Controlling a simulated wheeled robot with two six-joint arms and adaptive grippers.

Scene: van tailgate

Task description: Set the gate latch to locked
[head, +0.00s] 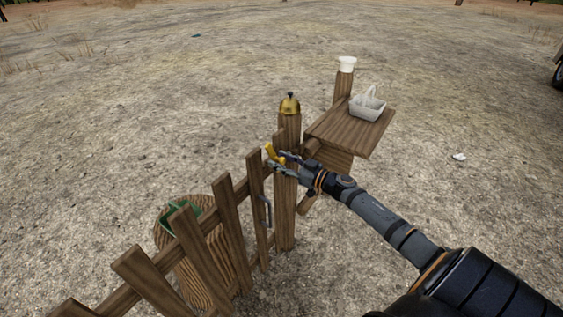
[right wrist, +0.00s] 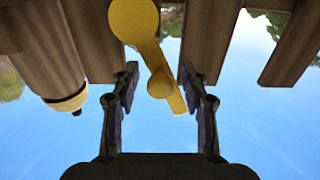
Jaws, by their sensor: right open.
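The yellow gate latch (head: 273,153) sits at the top of the wooden gate (head: 228,215), beside the gate post (head: 286,205). In the right wrist view the latch (right wrist: 131,20) has a round disc and an arm with a knob, slanting down to the right. My right gripper (head: 278,163) is open at the latch. In its wrist view the latch arm lies between the two spread fingers, with gaps on both sides. The lock position is not marked in view. My left gripper is not in view.
A brass bell (head: 289,105) tops the post; it hangs inverted in the wrist view (right wrist: 66,100). A green object (head: 177,222) sits on a round wooden piece behind the gate. A grey handle (head: 266,211) is on the gate.

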